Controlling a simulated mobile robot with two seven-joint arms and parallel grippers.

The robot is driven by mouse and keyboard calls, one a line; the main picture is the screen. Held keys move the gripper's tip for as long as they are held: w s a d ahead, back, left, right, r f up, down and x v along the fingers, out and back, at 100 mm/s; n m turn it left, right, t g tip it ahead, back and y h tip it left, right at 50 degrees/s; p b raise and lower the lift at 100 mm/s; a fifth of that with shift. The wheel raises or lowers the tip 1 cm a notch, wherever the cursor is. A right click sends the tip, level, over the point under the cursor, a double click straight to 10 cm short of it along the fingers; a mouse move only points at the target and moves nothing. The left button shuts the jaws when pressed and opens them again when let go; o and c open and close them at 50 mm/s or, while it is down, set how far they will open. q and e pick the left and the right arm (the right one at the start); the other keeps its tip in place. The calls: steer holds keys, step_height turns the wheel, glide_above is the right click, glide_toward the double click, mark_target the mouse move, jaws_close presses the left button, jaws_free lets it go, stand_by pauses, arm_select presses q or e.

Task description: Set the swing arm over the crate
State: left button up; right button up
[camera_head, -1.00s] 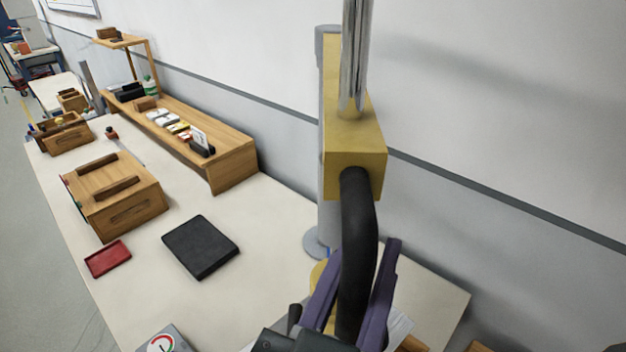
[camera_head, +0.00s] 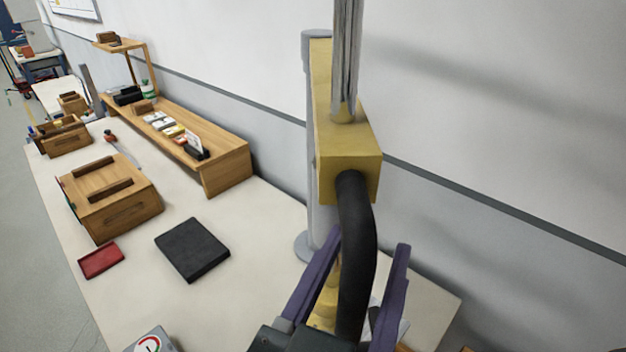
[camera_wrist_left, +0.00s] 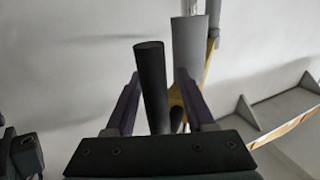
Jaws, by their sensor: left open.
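The swing arm is a yellow beam (camera_head: 345,165) beside a grey post (camera_head: 322,205), with a silver rod rising from it and a black curved handle (camera_head: 357,255) hanging from its near end. My left gripper (camera_head: 369,242) is open, with its purple fingers on either side of the handle and gaps showing. In the left wrist view the handle (camera_wrist_left: 152,85) stands between the spread fingers, nearer the left one. I cannot pick out the crate for certain; wooden edges (camera_head: 466,349) show only partly at the bottom right. My right gripper is not in view.
The white table (camera_head: 255,265) carries a wooden box (camera_head: 110,200), a black pad (camera_head: 192,249), a red tray (camera_head: 101,260) and a gauge (camera_head: 150,342). A wooden shelf (camera_head: 228,168) stands along the wall. The table between the pad and post is clear.

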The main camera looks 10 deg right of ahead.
arm_select(q)
steer(key=shift+s, duration=0.1)
steer(key=b+v, duration=0.2)
steer(key=v, duration=0.6)
steer(key=shift+s+a+f+b, duration=0.1)
steer(key=shift+s+a+b, duration=0.05)
steer(key=shift+s+b, duration=0.15)
steer(key=shift+s+a+r, duration=0.2)
steer(key=shift+s+a, duration=0.15)
steer(key=shift+s, duration=0.1)
